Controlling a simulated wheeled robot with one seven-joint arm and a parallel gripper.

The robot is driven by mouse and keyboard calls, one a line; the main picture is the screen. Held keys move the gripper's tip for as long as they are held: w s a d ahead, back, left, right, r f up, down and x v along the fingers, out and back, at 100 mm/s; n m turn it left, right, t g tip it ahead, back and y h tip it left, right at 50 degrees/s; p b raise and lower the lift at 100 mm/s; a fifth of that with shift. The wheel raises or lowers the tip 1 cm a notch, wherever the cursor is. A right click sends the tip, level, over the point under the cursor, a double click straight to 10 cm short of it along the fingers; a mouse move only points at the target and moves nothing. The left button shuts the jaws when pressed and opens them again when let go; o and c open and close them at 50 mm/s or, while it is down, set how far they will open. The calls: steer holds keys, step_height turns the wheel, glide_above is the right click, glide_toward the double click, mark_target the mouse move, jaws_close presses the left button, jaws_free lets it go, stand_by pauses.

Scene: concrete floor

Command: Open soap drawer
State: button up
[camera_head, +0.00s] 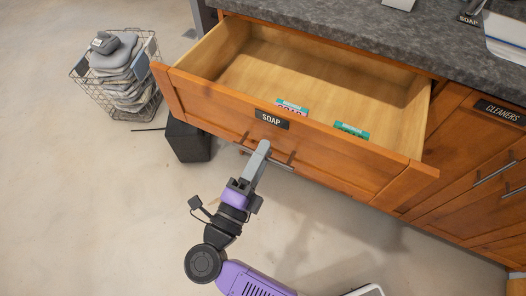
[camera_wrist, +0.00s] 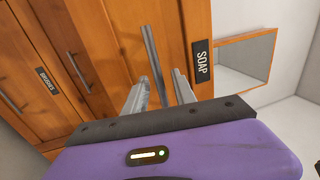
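The wooden soap drawer (camera_head: 330,160) is pulled well out from under the counter in the head view. Its front bears a black SOAP label (camera_head: 271,119), also seen in the wrist view (camera_wrist: 202,60). Two small teal-marked packets (camera_head: 291,106) (camera_head: 351,130) are inside near the front. My gripper (camera_head: 262,150) is at the bar handle (camera_head: 281,164) on the drawer front. In the wrist view my gripper (camera_wrist: 160,76) has its fingers apart, one on each side of the handle bar (camera_wrist: 152,55), with gaps showing. Fingertip contact cannot be made out.
A grey stone counter (camera_head: 400,35) lies above the drawer. A cabinet labelled CLEANERS (camera_head: 499,112) is at right. A wire basket of folded cloths (camera_head: 125,100) and a black box (camera_head: 188,142) stand on the floor at left. The floor in front is mostly clear.

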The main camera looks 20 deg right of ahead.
steer(key=v, duration=0.7)
steer(key=shift+s+a+f, duration=0.15)
stand_by(0.5)
